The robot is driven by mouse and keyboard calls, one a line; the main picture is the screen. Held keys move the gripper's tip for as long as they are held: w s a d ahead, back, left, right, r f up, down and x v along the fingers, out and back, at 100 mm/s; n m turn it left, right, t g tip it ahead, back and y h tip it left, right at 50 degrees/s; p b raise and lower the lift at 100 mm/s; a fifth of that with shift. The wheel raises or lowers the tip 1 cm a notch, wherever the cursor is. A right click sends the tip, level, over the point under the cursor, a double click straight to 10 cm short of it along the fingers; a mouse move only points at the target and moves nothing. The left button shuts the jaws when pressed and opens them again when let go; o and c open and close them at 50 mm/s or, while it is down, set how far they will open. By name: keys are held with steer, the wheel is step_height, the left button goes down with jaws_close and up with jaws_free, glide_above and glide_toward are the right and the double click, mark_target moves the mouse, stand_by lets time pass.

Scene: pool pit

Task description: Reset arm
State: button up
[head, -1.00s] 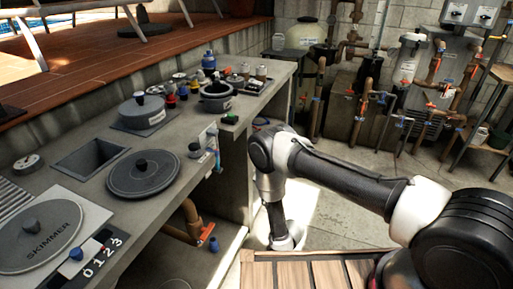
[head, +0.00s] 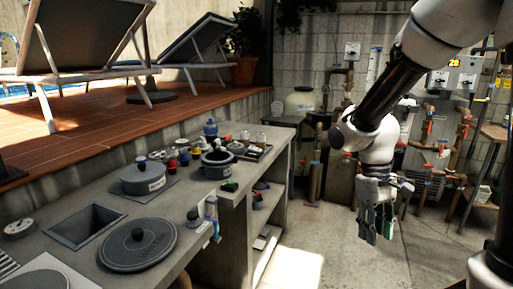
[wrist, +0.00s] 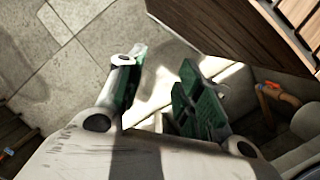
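My gripper (head: 375,222) hangs fingers-down from the raised arm, in the right half of the head view. It is over the floor, to the right of the concrete counter and clear of it. In the wrist view my gripper (wrist: 160,95) shows its two green-padded fingers spread apart. Nothing is between them; the tiled floor and a sunlit patch show beyond.
The concrete counter (head: 75,205) on the left carries a round black lid (head: 137,245), a grey pot (head: 217,164) and several small coloured caps. Pipes and valves (head: 430,140) line the back wall. Loungers (head: 85,38) stand on the raised deck. The floor (head: 335,262) around the gripper is open.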

steer(key=s+d+r+m+t, duration=0.1)
steer(key=s+d+r+t, duration=0.1)
steer(key=r, duration=0.3)
steer(key=s+d+r+m+t, duration=0.1)
steer(key=s+d+r+t, duration=0.1)
steer(key=s+d+r, duration=0.1)
steer(key=s+d+r+m+t+y, duration=0.1)
steer(key=s+d+r+t, duration=0.1)
steer(key=r, duration=0.5)
steer(key=shift+s+d+r+t, duration=0.25)
steer(key=shift+s+t, duration=0.25)
steer(key=shift+s, duration=0.75)
steer(key=shift+a, duration=0.1)
